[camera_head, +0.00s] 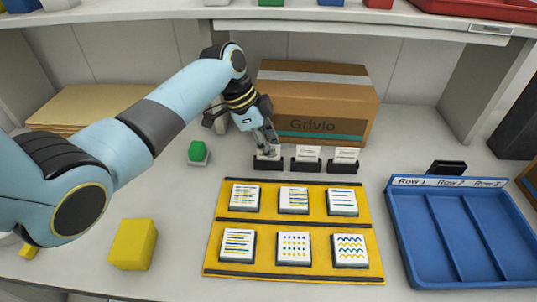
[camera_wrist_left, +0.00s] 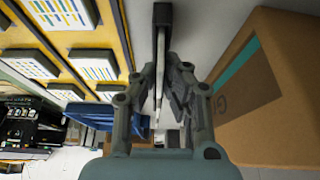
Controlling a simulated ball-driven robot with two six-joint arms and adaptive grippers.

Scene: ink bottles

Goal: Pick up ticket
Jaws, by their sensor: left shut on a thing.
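Three white tickets stand in small black holders in a row behind the yellow mat. The left ticket (camera_head: 266,156) is in the left holder (camera_head: 268,165); the middle ticket (camera_head: 307,154) and right ticket (camera_head: 345,155) stand in theirs. My left gripper (camera_head: 267,147) reaches down from above and is shut on the left ticket, partly hiding it. In the left wrist view my left gripper (camera_wrist_left: 162,85) has its fingers on either side of the thin ticket, edge-on, with the black holder (camera_wrist_left: 162,14) beyond. My right gripper is not in view.
A cardboard box (camera_head: 315,85) stands close behind the holders. The yellow mat (camera_head: 290,223) in front carries several printed tiles. A blue tray (camera_head: 425,275) with row labels is at right. A green block (camera_head: 197,151) and a yellow block (camera_head: 133,244) are at left.

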